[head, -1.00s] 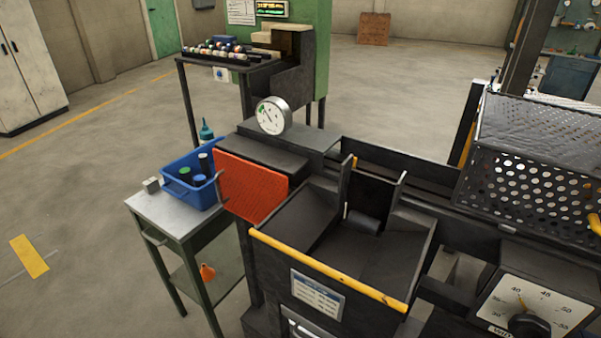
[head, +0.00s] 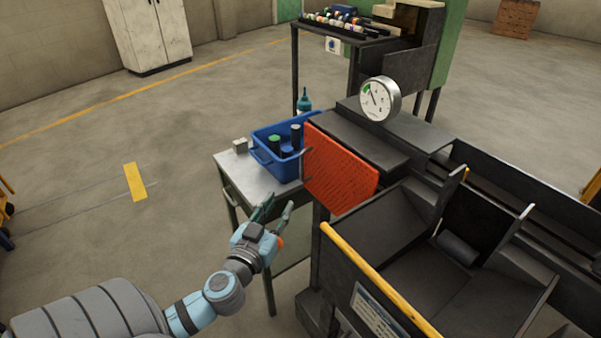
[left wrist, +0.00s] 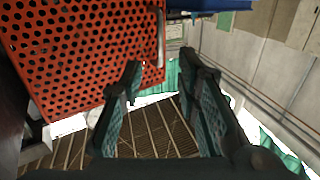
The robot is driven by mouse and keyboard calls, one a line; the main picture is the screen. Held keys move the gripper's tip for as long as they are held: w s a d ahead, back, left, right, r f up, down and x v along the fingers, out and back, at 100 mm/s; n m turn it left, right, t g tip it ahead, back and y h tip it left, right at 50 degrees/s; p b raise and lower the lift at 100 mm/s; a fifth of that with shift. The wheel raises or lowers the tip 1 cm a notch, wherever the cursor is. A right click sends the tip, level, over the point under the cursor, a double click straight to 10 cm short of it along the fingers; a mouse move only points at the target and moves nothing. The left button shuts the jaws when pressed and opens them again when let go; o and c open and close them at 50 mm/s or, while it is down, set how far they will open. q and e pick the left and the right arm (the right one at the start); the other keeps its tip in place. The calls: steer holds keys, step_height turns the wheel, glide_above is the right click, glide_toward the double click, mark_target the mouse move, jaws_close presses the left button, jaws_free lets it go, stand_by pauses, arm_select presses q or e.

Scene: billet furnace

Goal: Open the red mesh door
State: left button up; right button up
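The red mesh door (head: 338,170) hangs on the left side of the dark machine in the head view and looks shut. In the left wrist view the door (left wrist: 75,55) fills the upper left, with a grey bar handle (left wrist: 160,38) near its right edge. The handle (head: 306,165) shows at the door's left edge in the head view. My left gripper (head: 276,206) is open and empty, below and to the left of the door. Its spread fingers (left wrist: 163,85) point towards the handle's lower end, apart from it. My right gripper is not in view.
A small metal table (head: 232,170) stands left of the door, bearing a blue bin (head: 265,157) with several cylinders and a small grey block (head: 240,146). A yellow-edged hopper (head: 375,275) is right of my left gripper. A round gauge (head: 380,98) stands above the door.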

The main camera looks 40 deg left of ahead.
mark_target(301, 168)
arm_select(q)
steer(key=x, duration=0.4)
steer(key=p+x, duration=0.1)
steer(key=x, duration=0.4)
steer(key=r+x, duration=0.1)
steer(key=x, duration=0.4)
steer(key=shift+w+p, duration=0.15)
steer(key=shift+p, duration=0.2)
jaws_close()
steer(key=shift+f, duration=0.1)
